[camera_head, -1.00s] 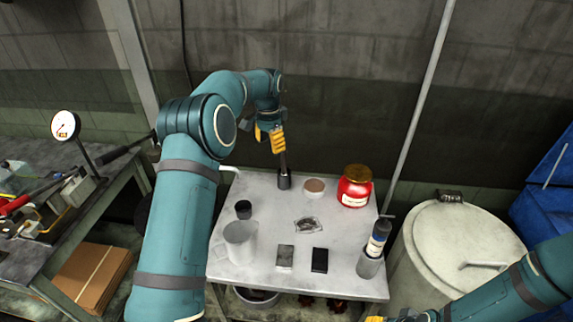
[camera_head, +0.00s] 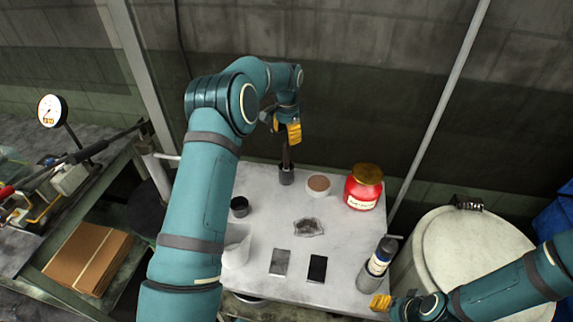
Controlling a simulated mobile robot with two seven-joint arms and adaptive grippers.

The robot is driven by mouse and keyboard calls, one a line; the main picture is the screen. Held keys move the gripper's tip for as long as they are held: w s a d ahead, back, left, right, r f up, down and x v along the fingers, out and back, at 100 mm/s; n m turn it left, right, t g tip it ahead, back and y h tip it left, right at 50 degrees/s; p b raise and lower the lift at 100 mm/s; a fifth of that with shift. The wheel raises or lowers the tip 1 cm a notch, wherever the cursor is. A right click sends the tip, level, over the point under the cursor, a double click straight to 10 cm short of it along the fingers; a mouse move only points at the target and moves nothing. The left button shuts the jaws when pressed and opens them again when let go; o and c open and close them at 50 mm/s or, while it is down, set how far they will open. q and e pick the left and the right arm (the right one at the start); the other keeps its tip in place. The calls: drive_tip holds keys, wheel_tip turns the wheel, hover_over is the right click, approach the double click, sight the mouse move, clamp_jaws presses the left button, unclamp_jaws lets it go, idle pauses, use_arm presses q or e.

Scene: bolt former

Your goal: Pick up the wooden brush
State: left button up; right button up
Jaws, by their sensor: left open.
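The wooden brush appears to be the thin dark brown handle (camera_head: 286,156) standing upright in a small dark cup (camera_head: 286,177) at the back edge of the light table (camera_head: 257,207). Its lower end is hidden in the cup. My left gripper (camera_head: 285,130), with yellow-orange finger pads, is open and points down around or just in front of the handle's upper part; I cannot tell whether it touches. My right gripper (camera_head: 381,302) shows only partly at the table's front right corner, and its opening cannot be made out.
A dark-topped bottle (camera_head: 380,258) stands in a grey holder at front right. A black cup (camera_head: 239,206), white beaker (camera_head: 236,248) and two flat blocks (camera_head: 317,268) stand nearer.

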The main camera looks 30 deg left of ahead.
sight(286, 143)
use_arm(q)
drive_tip(key=shift+a+f, duration=0.2)
drive_tip(key=shift+f, duration=3.35)
clamp_jaws()
